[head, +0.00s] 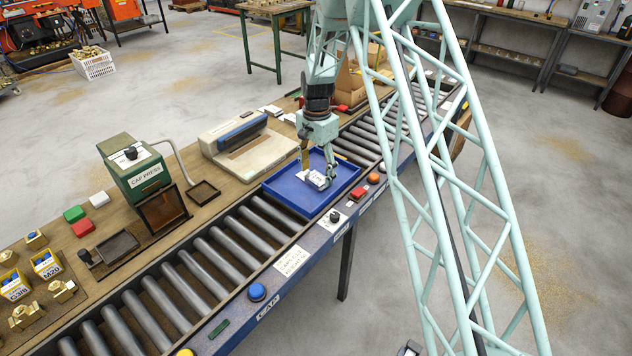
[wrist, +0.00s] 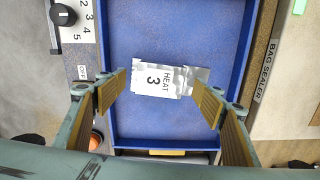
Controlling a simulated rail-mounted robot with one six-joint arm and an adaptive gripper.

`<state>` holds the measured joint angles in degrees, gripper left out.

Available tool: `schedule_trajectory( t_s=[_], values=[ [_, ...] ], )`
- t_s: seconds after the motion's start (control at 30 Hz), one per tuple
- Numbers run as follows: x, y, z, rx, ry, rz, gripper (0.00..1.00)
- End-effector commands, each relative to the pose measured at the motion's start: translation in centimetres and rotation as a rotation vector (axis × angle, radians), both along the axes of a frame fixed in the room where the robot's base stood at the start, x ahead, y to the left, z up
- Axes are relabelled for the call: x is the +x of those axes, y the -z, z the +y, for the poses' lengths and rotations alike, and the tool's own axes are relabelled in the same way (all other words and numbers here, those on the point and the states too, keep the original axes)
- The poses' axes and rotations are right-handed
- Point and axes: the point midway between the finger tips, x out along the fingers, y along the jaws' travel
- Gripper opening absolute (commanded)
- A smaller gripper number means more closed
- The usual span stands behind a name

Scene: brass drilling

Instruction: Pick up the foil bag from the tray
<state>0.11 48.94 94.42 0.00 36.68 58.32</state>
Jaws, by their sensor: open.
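A small silvery foil bag with a white label reading "HEAT 3" (wrist: 165,80) lies in the blue tray (wrist: 180,30). In the head view, the foil bag (head: 317,180) shows at my gripper, inside the blue tray (head: 290,205) on the roller conveyor. My gripper (wrist: 163,97) is open above the tray, one finger at each end of the bag. The left finger looks close to the bag's left edge and the right finger overlaps its right end in the wrist view. I cannot tell whether either finger touches it. My gripper (head: 317,171) points down in the head view.
A bag sealer (head: 240,145) stands beside the tray, and a green cap press (head: 135,168) is farther left. The tray walls are close around my fingers. Cardboard boxes (head: 350,82) stand behind.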

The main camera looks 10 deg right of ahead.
Motion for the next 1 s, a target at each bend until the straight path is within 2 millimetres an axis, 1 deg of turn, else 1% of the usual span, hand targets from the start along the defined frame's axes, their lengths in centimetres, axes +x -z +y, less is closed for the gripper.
schedule_trajectory(
  t_s=[0.03, 0.1, 0.23, 0.8, 0.83, 1.0],
  values=[
    [0.0, 0.6, 0.0, -0.001, 0.0, 0.001, 0.62],
    [0.0, 1.2, 0.0, 0.0, 0.0, 0.0, 0.62],
    [0.0, 1.8, 0.0, 0.001, 0.0, -0.001, 0.62],
    [0.0, 1.9, 0.0, 0.001, 0.0, -0.001, 0.62],
    [0.0, 1.9, 0.0, 0.001, 0.0, -0.001, 0.62],
    [0.0, 1.9, 0.0, 0.001, 0.0, -0.001, 0.46]
  ],
)
